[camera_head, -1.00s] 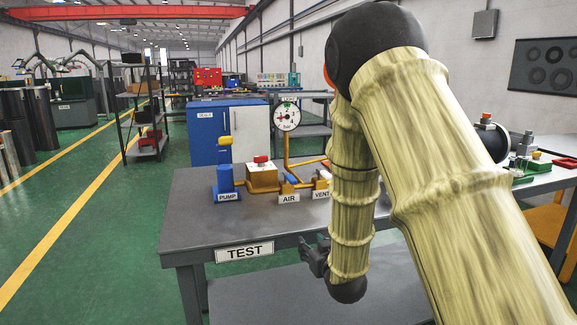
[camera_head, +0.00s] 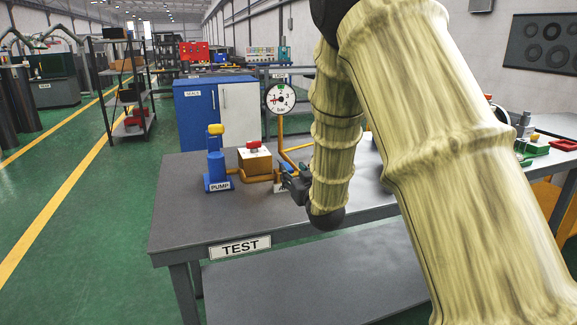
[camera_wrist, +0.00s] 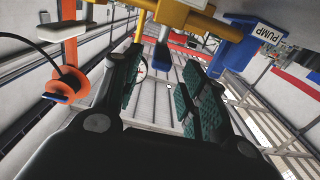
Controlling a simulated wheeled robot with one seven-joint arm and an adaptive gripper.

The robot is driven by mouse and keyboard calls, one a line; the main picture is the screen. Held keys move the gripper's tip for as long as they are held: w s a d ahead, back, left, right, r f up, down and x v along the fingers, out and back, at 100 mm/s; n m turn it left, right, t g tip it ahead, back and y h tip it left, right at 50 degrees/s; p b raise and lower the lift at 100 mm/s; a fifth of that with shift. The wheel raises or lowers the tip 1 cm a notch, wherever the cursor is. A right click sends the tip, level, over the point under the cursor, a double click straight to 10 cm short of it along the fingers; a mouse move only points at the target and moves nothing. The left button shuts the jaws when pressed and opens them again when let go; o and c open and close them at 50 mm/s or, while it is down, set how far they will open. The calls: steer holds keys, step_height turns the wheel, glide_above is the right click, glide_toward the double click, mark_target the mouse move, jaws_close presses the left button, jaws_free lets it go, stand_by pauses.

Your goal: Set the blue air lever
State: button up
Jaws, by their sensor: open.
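The blue air lever (camera_wrist: 162,55) hangs from the yellow pipe (camera_wrist: 185,15) in the wrist view, which looks upside down. It lies between the lines of my two fingers, and I see no finger pressed on it. My gripper (camera_wrist: 158,92) is open, its green-padded fingers apart. In the head view my gripper (camera_head: 296,186) is at the AIR station on the test table (camera_head: 215,222). It covers most of the AIR label (camera_head: 279,188) and hides much of the lever there.
A pressure gauge (camera_head: 280,98) rises behind. An orange part with a cable (camera_wrist: 66,80) is left in the wrist view. The table's front left is clear.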

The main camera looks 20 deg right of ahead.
mark_target(288, 165)
steer(key=w, duration=0.6)
steer(key=shift+w+a, duration=0.15)
steer(key=shift+w, duration=0.1)
jaws_close()
